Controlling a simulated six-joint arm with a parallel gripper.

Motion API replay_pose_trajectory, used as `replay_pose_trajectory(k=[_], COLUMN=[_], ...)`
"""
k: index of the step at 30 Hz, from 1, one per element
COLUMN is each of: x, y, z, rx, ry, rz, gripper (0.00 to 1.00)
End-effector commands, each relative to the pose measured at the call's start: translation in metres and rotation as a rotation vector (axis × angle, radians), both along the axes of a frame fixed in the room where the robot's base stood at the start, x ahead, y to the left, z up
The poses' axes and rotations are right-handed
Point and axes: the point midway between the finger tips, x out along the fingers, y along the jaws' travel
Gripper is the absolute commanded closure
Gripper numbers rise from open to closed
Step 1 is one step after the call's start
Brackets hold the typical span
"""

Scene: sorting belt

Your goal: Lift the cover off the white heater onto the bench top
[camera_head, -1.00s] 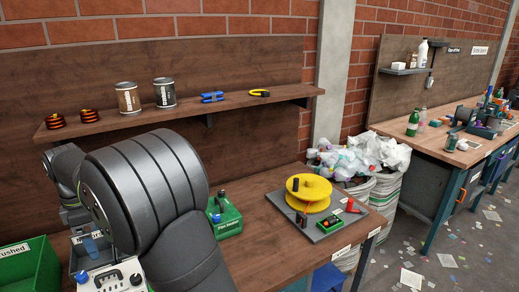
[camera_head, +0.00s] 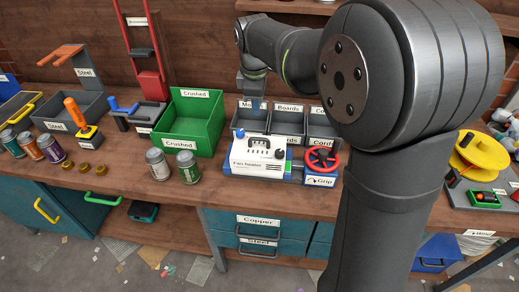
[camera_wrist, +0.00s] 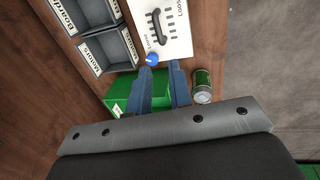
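The white fan heater (camera_head: 256,165) stands on the wooden bench top (camera_head: 215,192) with its front label facing out. Its white top, the cover (camera_wrist: 176,20), carries a dark handle (camera_wrist: 157,28); the handle also shows in the head view (camera_head: 260,142). A blue knob (camera_wrist: 152,60) sits at the heater's near edge in the wrist view. My gripper (camera_wrist: 163,70) has two blue fingers, apart with nothing between them. The fingertips are close to the knob end of the heater, short of the handle. In the head view my gripper (camera_head: 255,110) is above and behind the heater.
Grey labelled bins (camera_head: 287,124) stand behind the heater. A green Crushed crate (camera_head: 190,125) is to its left, with cans (camera_head: 187,167) in front. A red wheel on a Grip block (camera_head: 321,158) is at its right. Some bench top before the heater is clear.

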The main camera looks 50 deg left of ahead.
Motion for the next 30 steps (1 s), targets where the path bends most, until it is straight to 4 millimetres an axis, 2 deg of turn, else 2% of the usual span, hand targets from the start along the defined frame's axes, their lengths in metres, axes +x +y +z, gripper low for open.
replay_pose_trajectory(k=[5, 16, 21, 26, 30], x=[0.001, 0.012, 0.015, 0.017, 0.022], y=[0.001, 0.012, 0.015, 0.015, 0.016], z=[-0.022, -0.099, -0.116, -0.123, -0.138], rx=[0.005, 0.004, 0.006, 0.006, 0.004], ry=[-0.008, -0.007, -0.008, -0.008, -0.007], rz=[0.002, 0.002, 0.002, 0.002, 0.001], gripper=[0.81, 0.81, 0.81, 0.81, 0.81])
